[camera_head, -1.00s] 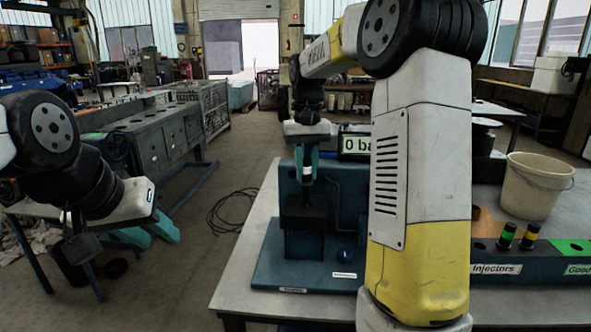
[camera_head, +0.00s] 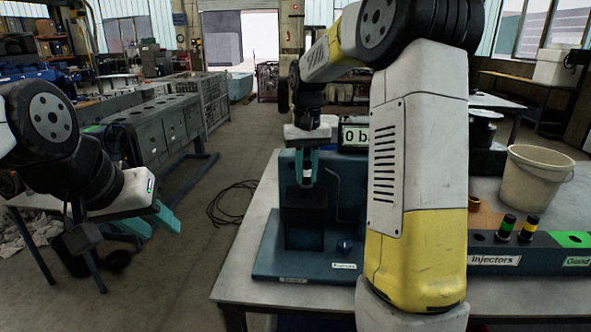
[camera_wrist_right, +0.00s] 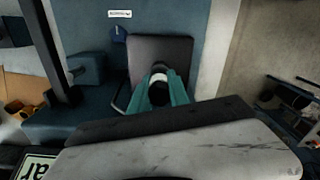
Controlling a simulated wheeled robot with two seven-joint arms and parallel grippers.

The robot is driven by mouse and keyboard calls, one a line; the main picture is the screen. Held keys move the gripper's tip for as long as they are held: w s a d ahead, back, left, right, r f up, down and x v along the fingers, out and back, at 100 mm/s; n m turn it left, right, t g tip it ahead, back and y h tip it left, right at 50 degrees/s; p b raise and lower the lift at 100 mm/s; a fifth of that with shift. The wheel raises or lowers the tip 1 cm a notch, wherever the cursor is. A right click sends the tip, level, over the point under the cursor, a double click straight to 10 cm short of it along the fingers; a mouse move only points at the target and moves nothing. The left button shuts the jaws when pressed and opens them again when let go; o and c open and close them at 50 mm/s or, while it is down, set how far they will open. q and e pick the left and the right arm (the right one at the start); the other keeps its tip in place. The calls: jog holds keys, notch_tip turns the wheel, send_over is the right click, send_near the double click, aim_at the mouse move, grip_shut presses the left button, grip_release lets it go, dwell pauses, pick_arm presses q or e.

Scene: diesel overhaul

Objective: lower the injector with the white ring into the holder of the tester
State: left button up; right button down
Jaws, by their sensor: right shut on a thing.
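The injector with the white ring (camera_head: 307,174) is upright between the teal fingers of my right gripper (camera_head: 308,165), which is shut on it. It stands over the dark holder block (camera_head: 305,205) of the blue tester (camera_head: 268,262). In the right wrist view the dark injector with its white ring (camera_wrist_right: 158,79) shows between the fingers, in front of the holder block (camera_wrist_right: 160,50). Its lower end is hidden, so I cannot tell how deep it sits. My left gripper (camera_head: 150,224) is open and empty at the left, away from the table.
A pressure display (camera_head: 354,136) stands behind the tester. A blue knob (camera_head: 344,246) is on the tester base. At right are the injector rack (camera_head: 495,262), holding two ringed injectors, and a white bucket (camera_head: 535,180). My right arm hides the middle of the table.

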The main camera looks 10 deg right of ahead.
jog(key=shift+f, duration=0.15)
dwell(0.5)
jog(key=shift+f, duration=1.2)
jog(key=c, duration=0.8)
grip_release()
jog(key=shift+o, duration=0.2)
